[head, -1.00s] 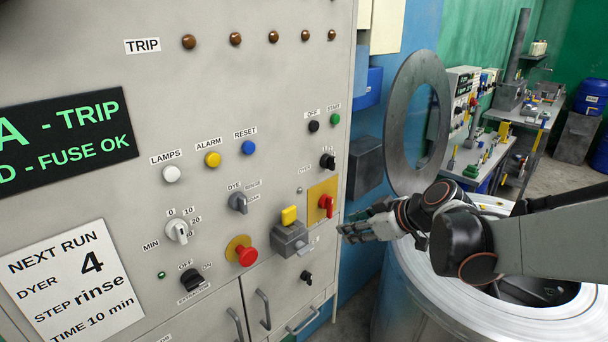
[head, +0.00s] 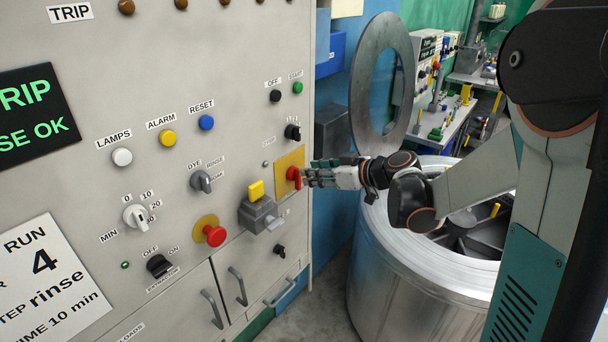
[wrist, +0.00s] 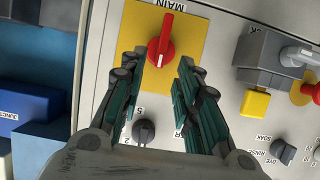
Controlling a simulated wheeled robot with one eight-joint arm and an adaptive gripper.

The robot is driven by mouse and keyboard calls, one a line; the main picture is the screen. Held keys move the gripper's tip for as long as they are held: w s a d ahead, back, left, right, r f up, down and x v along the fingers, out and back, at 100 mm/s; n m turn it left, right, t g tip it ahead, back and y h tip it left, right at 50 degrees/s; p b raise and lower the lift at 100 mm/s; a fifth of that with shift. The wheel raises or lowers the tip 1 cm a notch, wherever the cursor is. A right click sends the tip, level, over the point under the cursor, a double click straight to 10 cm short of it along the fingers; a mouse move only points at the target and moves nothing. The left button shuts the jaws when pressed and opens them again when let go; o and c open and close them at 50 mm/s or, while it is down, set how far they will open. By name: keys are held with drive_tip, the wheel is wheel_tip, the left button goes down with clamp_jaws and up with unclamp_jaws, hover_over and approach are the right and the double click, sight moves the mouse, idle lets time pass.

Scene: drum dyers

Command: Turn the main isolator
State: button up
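The main isolator is a red rotary handle (wrist: 161,40) on a yellow square plate (wrist: 186,38), with the word MAIN beside it in the wrist view. In the head view the red handle (head: 293,177) is on the right part of the grey panel. My gripper (head: 308,176) points at it from the right, with its fingertips close to the plate. In the wrist view my gripper (wrist: 158,66) is open, one finger on each side of the near end of the handle. I cannot tell whether either finger touches it.
A small black knob (wrist: 144,131) sits between my fingers' bases in the wrist view. An open steel drum (head: 400,270) stands below my arm.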

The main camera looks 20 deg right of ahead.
sight(291, 173)
drive_tip(key=shift+x, duration=2.2)
clamp_jaws()
